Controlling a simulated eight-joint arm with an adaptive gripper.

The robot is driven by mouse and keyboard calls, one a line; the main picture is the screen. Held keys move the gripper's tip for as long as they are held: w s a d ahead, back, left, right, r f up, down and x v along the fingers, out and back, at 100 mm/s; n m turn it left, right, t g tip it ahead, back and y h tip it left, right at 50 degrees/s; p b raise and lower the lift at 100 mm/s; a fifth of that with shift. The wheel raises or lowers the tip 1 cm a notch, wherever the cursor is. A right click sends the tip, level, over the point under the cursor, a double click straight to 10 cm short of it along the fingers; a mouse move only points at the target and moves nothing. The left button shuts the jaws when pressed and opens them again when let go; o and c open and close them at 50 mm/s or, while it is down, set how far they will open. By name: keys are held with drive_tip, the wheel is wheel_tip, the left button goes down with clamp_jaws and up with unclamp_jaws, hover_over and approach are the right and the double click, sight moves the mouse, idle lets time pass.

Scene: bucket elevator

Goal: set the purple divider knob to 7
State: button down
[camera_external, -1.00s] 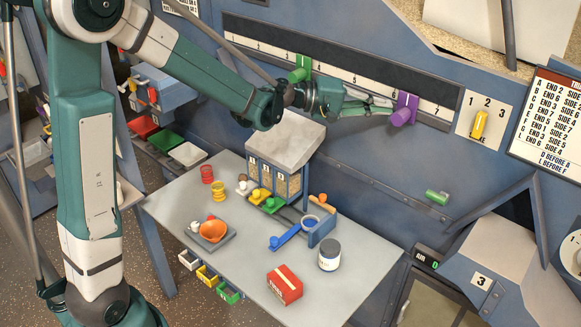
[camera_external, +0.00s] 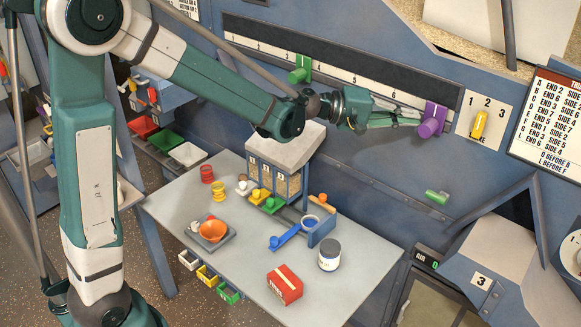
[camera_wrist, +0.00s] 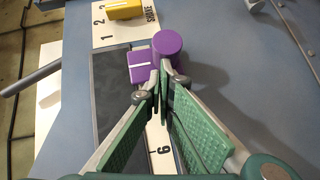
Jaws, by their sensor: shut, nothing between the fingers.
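The purple divider knob (camera_external: 431,121) sits near the right end of the numbered slide scale (camera_external: 347,75) on the blue wall panel. It covers the place where the 7 was, just right of the 6. In the wrist view the purple knob (camera_wrist: 166,44) is straight ahead of my fingertips, with its square slider beside it. My gripper (camera_external: 416,122) is shut with nothing between its fingers. Its tips are at the left side of the knob, touching or very close; I cannot tell which. In the wrist view my gripper (camera_wrist: 160,72) has its tips together, with the 6 below.
A green knob (camera_external: 299,72) stands further left on the same scale. A yellow lever (camera_external: 480,124) on a 1-2-3 plate is close on the right. The work table (camera_external: 335,292) below holds a hopper box, an orange bowl, a red box and a jar.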

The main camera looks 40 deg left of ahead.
drive_tip(key=w+a+v, duration=0.2)
drive_tip(key=v, duration=1)
drive_tip(key=shift+s+a+r, duration=0.25)
drive_tip(key=shift+s+a, duration=0.05)
idle(0.7)
drive_tip(key=s+f+m+g+y+b, duration=0.2)
drive_tip(key=s+f, duration=0.2)
drive_tip(key=s, duration=0.5)
drive_tip(key=s+f+m+g+y+b, duration=0.1)
drive_tip(key=s+f+m+y, duration=0.15)
drive_tip(key=s+f, duration=0.45)
drive_tip(key=s+a+f+m+y+b, duration=0.1)
drive_tip(key=s+a+f+y, duration=0.1)
drive_tip(key=s+a, duration=0.2)
drive_tip(key=s+a+f+m+g+y+b, duration=0.1)
drive_tip(key=s+a+f+y, duration=0.1)
drive_tip(key=s, duration=0.9)
drive_tip(key=s+a+f+m+y+b, duration=0.1)
drive_tip(key=s+a+f+y, duration=0.1)
drive_tip(key=s+a+f, duration=0.2)
drive_tip(key=s+a, duration=0.2)
drive_tip(key=s, duration=0.1)
drive_tip(key=shift+a+y+b, duration=0.3)
drive_tip(key=shift+y+b, duration=0.05)
